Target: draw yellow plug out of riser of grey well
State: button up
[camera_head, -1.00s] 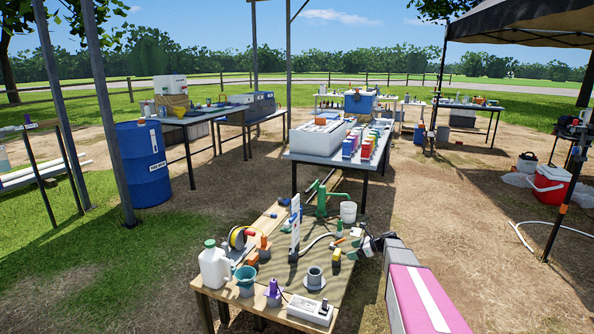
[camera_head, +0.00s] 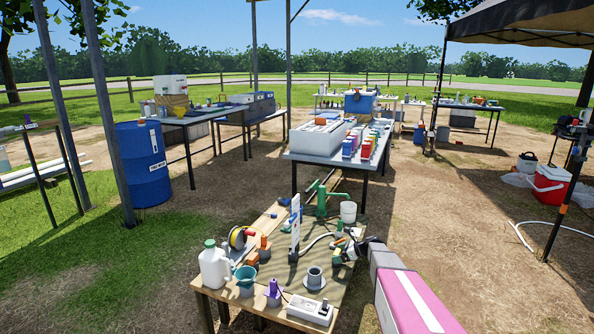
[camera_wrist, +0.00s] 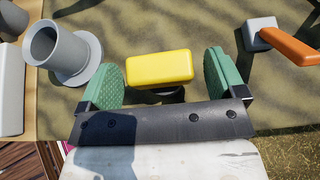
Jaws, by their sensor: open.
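The yellow plug (camera_wrist: 158,67) shows in the wrist view as a rounded block seen from above. My gripper (camera_wrist: 161,76) is open, with one green finger pad on each side of the plug. Small gaps seem to remain between pads and plug. Below the plug only a dark round edge shows; the riser of the grey well is mostly hidden by the plug and my gripper. In the head view my gripper (camera_head: 345,251) is low over the right side of the near wooden table, and the plug is hard to make out there.
A grey flanged pipe (camera_wrist: 65,52) stands just left of my gripper. An orange-handled part on a grey block (camera_wrist: 262,33) is to the right.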

jog(key=c, duration=0.9)
jog(key=shift+r, duration=2.55)
